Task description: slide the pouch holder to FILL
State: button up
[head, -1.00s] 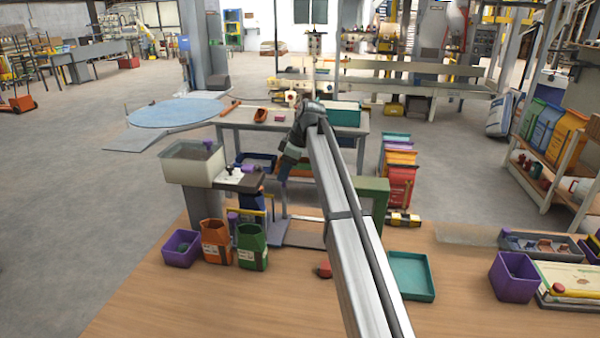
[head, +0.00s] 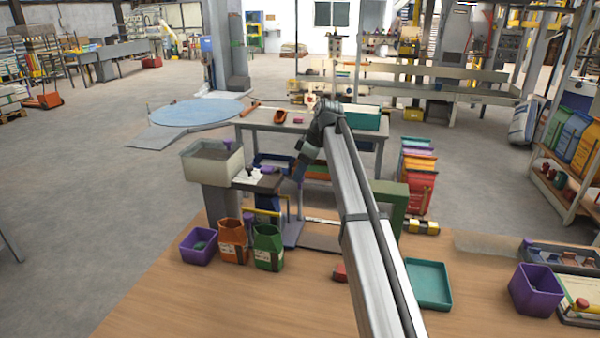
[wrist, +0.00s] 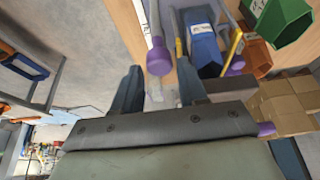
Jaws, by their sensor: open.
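In the wrist view, my gripper (wrist: 158,82) is open, with its two dark fingers apart and nothing between them. A purple knob (wrist: 160,60) on a pale rod lies just beyond the fingertips; whether it touches them I cannot tell. A blue pouch (wrist: 205,48) with a white label, apparently in the holder, is to the right of the knob, beside a yellow bar (wrist: 235,45). A white strip with dark lettering (wrist: 143,18) lies left of the knob; I cannot read it surely. In the head view, my gripper (head: 297,174) is right of the filler, partly hidden by its wrist.
In the head view, a grey hopper box (head: 212,163) stands left of my gripper. An orange pouch (head: 232,240), a green pouch (head: 267,248) and a purple bin (head: 198,246) stand in front. A green block (head: 390,208) and a teal tray (head: 428,285) are to the right.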

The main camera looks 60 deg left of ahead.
jog(key=v, duration=1.3)
